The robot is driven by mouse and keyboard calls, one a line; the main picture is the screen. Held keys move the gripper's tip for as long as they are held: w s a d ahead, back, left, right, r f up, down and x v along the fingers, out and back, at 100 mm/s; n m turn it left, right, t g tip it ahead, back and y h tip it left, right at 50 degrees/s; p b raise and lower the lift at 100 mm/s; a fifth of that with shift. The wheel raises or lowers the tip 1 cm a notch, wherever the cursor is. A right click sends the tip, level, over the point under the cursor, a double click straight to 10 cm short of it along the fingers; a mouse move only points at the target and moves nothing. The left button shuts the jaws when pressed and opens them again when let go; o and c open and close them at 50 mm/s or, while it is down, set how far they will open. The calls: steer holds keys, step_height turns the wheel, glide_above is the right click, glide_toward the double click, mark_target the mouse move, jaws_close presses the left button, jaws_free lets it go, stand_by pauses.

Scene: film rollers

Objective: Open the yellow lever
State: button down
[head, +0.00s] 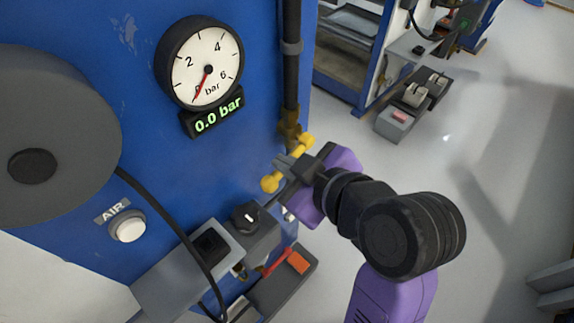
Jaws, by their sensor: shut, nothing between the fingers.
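The yellow lever (271,183) is on the right side of the blue machine, by a dark vertical pipe. It shows as a yellow bar with rounded ends, slanting from lower left to upper right. My gripper (283,163) is shut with nothing in it, its fingertips at the lever's middle. The fingers cover part of the lever, and I cannot tell whether they touch it. A gauge (201,64) on the blue panel has its red needle near 0, and the display (212,119) below it reads 0.0 bar.
A large grey disc (75,115) sticks out at the left. Below are a white button (128,229) marked AIR, a grey box with a black knob (246,217) and a hanging black cable. The pale floor (480,140) at right is mostly clear, with a pedal unit (410,102) farther back.

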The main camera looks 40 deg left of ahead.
steer(key=shift+w+a+f, duration=0.1)
steer(key=shift+w+f, duration=0.1)
steer(key=shift+f, duration=0.45)
steer(key=shift+w+a+f, duration=0.15)
steer(key=shift+w+f, duration=0.05)
steer(key=shift+f, duration=0.4)
steer(key=shift+w+a+f, duration=0.1)
steer(key=shift+w+f, duration=0.1)
steer(key=shift+f, duration=0.45)
steer(key=w+f+n+t+y+b, duration=0.3)
steer(key=w+f+n+t+b, duration=0.2)
steer(key=b, duration=2.1)
step_height(320, 180, down, 4)
steer(key=n+t, duration=0.3)
steer(key=n, duration=0.1)
steer(key=shift+d+n, duration=0.25)
steer(key=shift+n, duration=0.05)
steer(key=shift+w+b, duration=0.25)
steer(key=shift+b, duration=0.15)
